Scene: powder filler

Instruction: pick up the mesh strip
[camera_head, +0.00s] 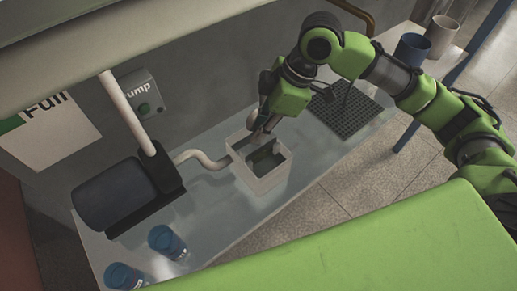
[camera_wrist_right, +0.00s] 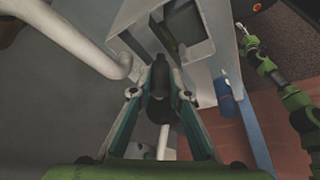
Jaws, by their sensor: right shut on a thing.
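My right gripper (camera_head: 262,126) is at the back rim of an open white square box (camera_head: 262,182) on the bench. In the right wrist view its two fingers (camera_wrist_right: 160,88) are closed around a dark, narrow piece (camera_wrist_right: 160,75). I cannot tell for sure whether this piece is the mesh strip. The white box also shows in the wrist view (camera_wrist_right: 127,18), with dark shapes inside it. My left gripper (camera_wrist_right: 244,38) shows small in the wrist view, too small to tell its state; it is outside the head view.
A black grid mat (camera_head: 345,112) lies right of the box. A curved white pipe (camera_head: 205,161) runs from the box to a dark pump (camera_head: 115,195). Two blue cups (camera_head: 166,243) (camera_head: 124,277) stand front left; a blue bin (camera_head: 411,50) is at the far right.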

